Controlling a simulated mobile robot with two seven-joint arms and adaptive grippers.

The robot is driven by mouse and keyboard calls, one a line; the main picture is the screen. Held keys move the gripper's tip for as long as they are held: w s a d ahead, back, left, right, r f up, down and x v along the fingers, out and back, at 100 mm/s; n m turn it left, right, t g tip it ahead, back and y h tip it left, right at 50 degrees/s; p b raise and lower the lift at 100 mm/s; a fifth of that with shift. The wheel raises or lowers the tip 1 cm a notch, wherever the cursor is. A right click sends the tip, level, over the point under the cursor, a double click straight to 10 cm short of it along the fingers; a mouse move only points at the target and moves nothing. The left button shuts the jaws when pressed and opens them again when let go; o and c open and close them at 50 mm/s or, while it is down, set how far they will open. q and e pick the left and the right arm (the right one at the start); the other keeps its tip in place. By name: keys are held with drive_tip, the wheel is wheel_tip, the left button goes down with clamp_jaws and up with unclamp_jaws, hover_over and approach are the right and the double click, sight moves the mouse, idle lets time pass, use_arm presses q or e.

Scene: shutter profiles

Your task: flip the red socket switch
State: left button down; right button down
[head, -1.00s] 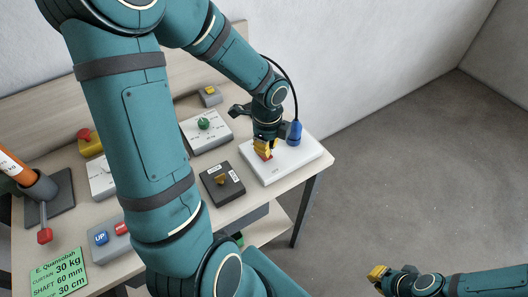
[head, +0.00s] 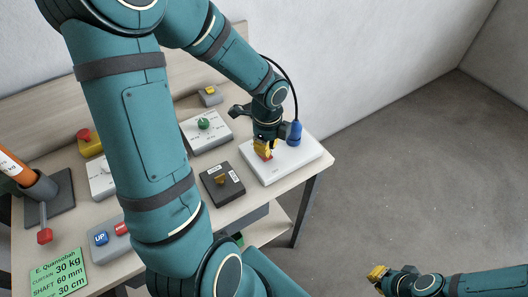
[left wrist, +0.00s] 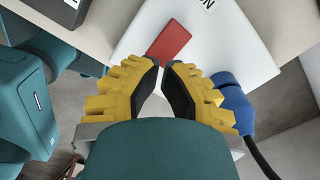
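The red socket switch (left wrist: 168,43) is a red rocker on the white socket panel (left wrist: 225,50), beside the blue plug (left wrist: 234,104). In the head view, a bit of the red switch (head: 266,156) shows under my left gripper (head: 263,147), over the front left of the panel. In the left wrist view, the yellow fingertips of my left gripper (left wrist: 165,65) are nearly together, with nothing seen between them. The switch lies just beyond the tips; contact cannot be told. My right gripper (head: 377,274) is away at the lower right, over the floor; its opening is unclear.
A dark box with an orange knob (head: 222,181) stands left of the panel. A box with a green knob (head: 204,124) is behind it. The plug's black cable (head: 293,83) arches up near my left wrist. The table's right edge is close to the panel.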

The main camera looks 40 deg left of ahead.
use_arm(q)
drive_tip(key=shift+f+b, duration=1.35)
drive_tip(key=shift+f, duration=0.4)
idle(0.8)
wheel_tip(320, 180, up, 3)
drive_tip(key=p, duration=0.2)
drive_tip(key=shift+f+p, duration=0.1)
drive_tip(key=shift+p, duration=0.3)
wheel_tip(320, 180, up, 4)
drive_tip(key=p, duration=0.4)
idle(0.3)
